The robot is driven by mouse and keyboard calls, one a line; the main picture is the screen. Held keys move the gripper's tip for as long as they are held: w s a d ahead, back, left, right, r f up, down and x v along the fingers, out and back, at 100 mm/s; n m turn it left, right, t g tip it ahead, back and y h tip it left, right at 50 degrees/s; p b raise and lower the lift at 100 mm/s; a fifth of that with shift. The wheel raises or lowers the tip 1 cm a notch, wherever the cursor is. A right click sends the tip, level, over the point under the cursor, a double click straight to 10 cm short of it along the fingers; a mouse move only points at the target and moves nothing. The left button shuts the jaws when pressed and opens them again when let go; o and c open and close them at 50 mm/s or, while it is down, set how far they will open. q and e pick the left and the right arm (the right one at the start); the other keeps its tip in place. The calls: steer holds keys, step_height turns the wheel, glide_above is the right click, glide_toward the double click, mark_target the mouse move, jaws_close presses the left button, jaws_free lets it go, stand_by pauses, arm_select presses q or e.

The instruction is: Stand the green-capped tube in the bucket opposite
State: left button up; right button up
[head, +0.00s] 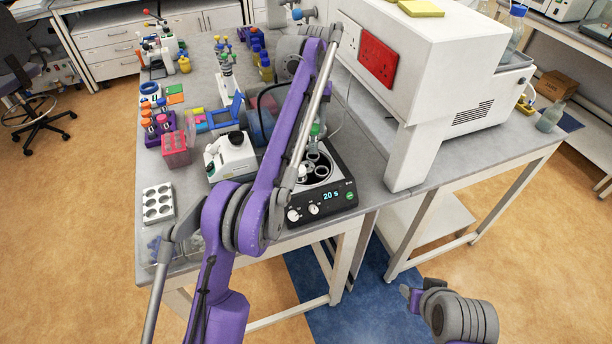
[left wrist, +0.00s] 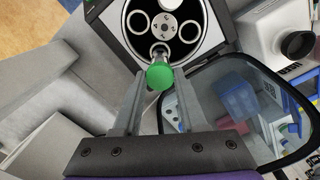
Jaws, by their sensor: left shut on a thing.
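The green-capped tube (head: 315,130) stands upright above the rotor of the black centrifuge (head: 338,199) in the head view. In the left wrist view its green cap (left wrist: 160,76) is between the two fingers of my left gripper (left wrist: 155,88), which is shut on the tube. The tube's lower end lines up with the nearest rotor bucket (left wrist: 160,48); I cannot tell how far in it is. Other buckets (left wrist: 188,31) (left wrist: 138,22) of the rotor show around the hub. In the head view my left arm hides part of the centrifuge. My right gripper (head: 410,294) is low at the right, its fingers unclear.
The centrifuge's clear lid (left wrist: 235,105) stands open beside the rotor. A white instrument (head: 231,156) is left of the centrifuge, a white block with wells (head: 158,203) farther left. Tube racks (head: 175,148) stand behind. A large white machine (head: 425,65) is at the right.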

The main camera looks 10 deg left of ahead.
mark_target(313, 143)
arm_select(q)
steer(key=shift+f, duration=0.5)
arm_select(e)
steer(key=shift+s+f, duration=0.1)
steer(key=shift+f, duration=0.1)
arm_select(q)
steer(key=shift+f, duration=0.55)
arm_select(e)
steer(key=shift+s+f, duration=0.15)
steer(key=shift+f, duration=0.05)
arm_select(q)
steer(key=shift+f+b, duration=0.25)
steer(key=shift+b, duration=0.05)
arm_select(e)
steer(key=shift+f, duration=0.1)
arm_select(q)
steer(key=shift+f, duration=1)
arm_select(e)
steer(key=shift+s+f, duration=0.25)
steer(key=shift+f, duration=0.15)
arm_select(q)
steer(key=shift+f+b, duration=0.1)
steer(key=shift+b, duration=0.2)
steer(key=shift+f+b, duration=0.3)
steer(key=shift+f, duration=0.85)
arm_select(e)
steer(key=shift+s+f, duration=0.25)
steer(key=shift+f, duration=0.3)
